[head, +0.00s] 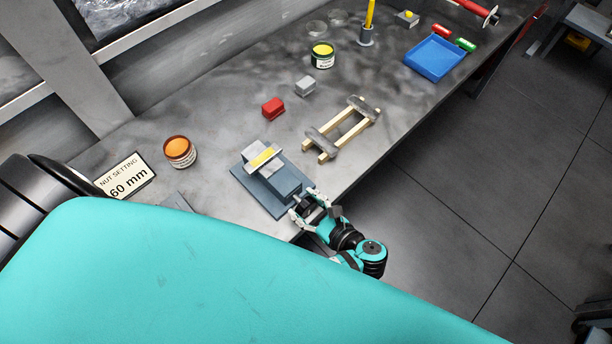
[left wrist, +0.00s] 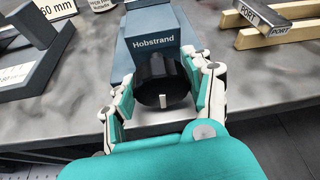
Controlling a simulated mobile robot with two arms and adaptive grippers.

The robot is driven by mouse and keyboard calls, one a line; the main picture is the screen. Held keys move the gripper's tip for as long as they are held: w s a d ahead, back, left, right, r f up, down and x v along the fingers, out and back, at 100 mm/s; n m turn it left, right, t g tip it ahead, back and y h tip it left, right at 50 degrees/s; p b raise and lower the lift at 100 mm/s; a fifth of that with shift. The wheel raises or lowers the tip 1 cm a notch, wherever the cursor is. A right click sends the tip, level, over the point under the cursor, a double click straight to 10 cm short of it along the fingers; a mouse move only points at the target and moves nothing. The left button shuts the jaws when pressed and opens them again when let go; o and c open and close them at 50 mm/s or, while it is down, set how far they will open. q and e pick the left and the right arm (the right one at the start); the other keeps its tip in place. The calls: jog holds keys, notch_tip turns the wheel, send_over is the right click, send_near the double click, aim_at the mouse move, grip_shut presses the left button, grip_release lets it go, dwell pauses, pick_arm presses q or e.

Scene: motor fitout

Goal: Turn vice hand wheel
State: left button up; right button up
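The blue-grey vice (head: 275,180) stands on a flat base near the bench's front edge, with a yellow-topped piece at its jaws. In the left wrist view its block (left wrist: 152,38) reads "Hobstrand". The black round hand wheel (left wrist: 160,88) with a small white mark on its lower rim faces me there. My left gripper (head: 304,206) is at the wheel end of the vice. In the left wrist view its fingers (left wrist: 163,88) stand spread on the wheel's two sides. Whether the pads touch the rim is unclear. My right gripper is out of view.
A wooden frame with grey end blocks (head: 330,151) lies right of the vice. A red block (head: 273,108), a grey block (head: 305,86), an orange-topped tin (head: 179,152) and a "60 mm" sign (head: 126,178) stand behind or left. A blue tray (head: 435,57) is farther off.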

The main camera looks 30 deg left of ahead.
pick_arm(q)
jog(key=c, duration=0.4)
jog(key=shift+o, duration=0.2)
jog(key=shift+s+n+t, duration=0.1)
jog(key=shift+n+t, duration=0.7)
jog(key=shift+n, duration=0.4)
jog(key=shift+n+t+b, duration=0.55)
jog(key=shift+n+t, duration=0.15)
jog(key=shift+n, duration=0.5)
jog(key=shift+h, duration=0.3)
jog(key=o, duration=1.2)
jog(key=shift+a, duration=0.1)
